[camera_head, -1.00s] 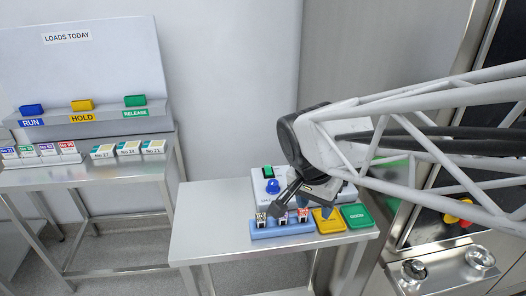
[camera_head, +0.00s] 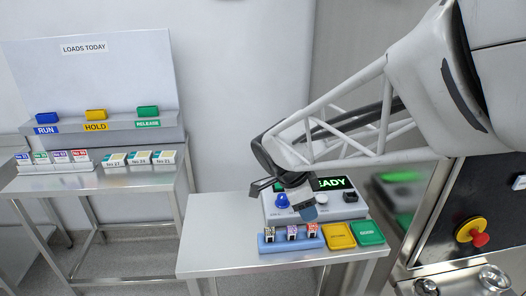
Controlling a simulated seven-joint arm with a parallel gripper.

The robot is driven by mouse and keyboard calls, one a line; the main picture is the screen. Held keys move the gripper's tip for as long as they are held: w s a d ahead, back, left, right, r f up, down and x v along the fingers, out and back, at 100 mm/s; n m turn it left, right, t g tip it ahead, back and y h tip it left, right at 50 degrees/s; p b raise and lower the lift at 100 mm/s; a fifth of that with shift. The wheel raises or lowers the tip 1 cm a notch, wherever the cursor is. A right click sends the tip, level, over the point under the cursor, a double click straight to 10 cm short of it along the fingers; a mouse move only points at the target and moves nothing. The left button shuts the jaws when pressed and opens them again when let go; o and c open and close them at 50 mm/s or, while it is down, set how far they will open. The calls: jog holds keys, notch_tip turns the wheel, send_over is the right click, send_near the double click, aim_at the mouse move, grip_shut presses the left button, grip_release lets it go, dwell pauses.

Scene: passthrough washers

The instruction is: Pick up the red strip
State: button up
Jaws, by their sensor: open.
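A small strip with a red top (camera_head: 312,230) stands upright at the right end of a blue rack (camera_head: 291,244) on the near metal table. A purple-topped strip (camera_head: 292,232) and a dark or brownish one (camera_head: 269,234) stand to its left in the same rack. My gripper (camera_head: 284,200) is open and empty, tilted above and behind the rack, in front of the console. One bluish finger hangs just above the red strip's end of the rack, apparently apart from it. Another red-labelled card (camera_head: 80,156) stands in a rack on the left table.
A yellow pad (camera_head: 339,236) and a green pad (camera_head: 368,233) lie right of the rack. Behind stands a console (camera_head: 350,211) with a partly hidden green "READY" display. The table's left part is clear. A machine panel with a red-yellow button (camera_head: 472,231) is at right.

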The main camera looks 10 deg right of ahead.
aim_at(312, 225)
jog(key=shift+x, duration=1.35)
jog(key=shift+a+x, duration=0.15)
jog(key=shift+x, duration=1.15)
jog(key=shift+a+x, duration=0.15)
jog(key=shift+x, duration=1.15)
grip_shut()
